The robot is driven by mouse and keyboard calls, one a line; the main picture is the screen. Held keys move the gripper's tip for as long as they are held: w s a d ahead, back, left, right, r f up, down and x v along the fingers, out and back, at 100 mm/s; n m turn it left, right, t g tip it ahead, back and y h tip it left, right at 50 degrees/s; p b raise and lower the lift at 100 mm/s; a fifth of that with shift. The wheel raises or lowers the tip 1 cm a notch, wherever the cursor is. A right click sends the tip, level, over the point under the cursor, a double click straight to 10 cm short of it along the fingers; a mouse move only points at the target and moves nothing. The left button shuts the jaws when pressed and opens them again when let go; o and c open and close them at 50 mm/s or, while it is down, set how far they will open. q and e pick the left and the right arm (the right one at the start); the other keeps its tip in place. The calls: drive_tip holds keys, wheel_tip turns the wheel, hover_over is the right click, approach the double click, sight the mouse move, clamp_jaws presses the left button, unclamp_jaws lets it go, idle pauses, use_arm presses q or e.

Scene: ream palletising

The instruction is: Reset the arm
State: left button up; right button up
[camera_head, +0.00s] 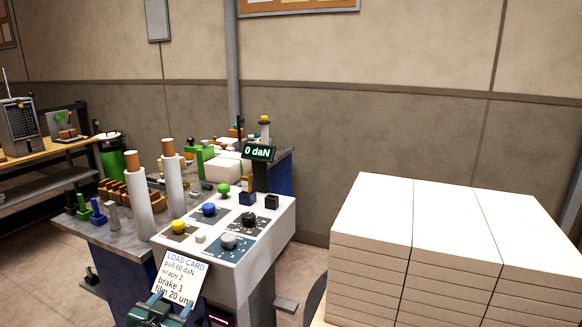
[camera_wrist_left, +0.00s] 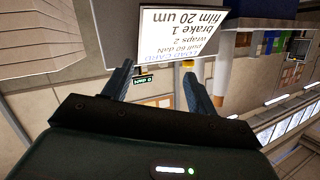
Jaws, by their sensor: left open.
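My left gripper (camera_head: 171,299) is at the bottom of the head view, in front of the load card and low at the front of the control console. In the left wrist view my left gripper (camera_wrist_left: 159,68) has its two fingers spread apart with nothing held between them. The white load card (camera_head: 181,277) reads pull 60 daN, wraps 2, brake 1, film 20 um. It also shows upside down beyond the fingertips in the left wrist view (camera_wrist_left: 183,35); I cannot tell whether the fingers touch it. My right gripper is not in view.
Two white rolls (camera_head: 137,204) stand upright on the bench to the left. A tall stack of white reams (camera_head: 450,250) fills the right. A gap separates console and stack.

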use_arm(q)
drive_tip(key=s+d+f+g+h, duration=0.1)
drive_tip(key=s+d+f, duration=0.3)
drive_tip(key=s, duration=0.5)
drive_tip(key=s+d+f+g+h, duration=0.1)
drive_tip(key=s+d+f+g, duration=0.1)
drive_tip(key=s, duration=0.8)
drive_tip(key=s+d+f+g, duration=0.1)
drive_tip(key=s+d+f, duration=0.4)
drive_tip(key=s, duration=0.5)
drive_tip(key=shift+s+d+f+n+h, duration=0.25)
drive_tip(key=shift+d+f+n+h, duration=0.15)
drive_tip(key=shift+d, duration=0.6)
drive_tip(key=shift+c, duration=0.4)
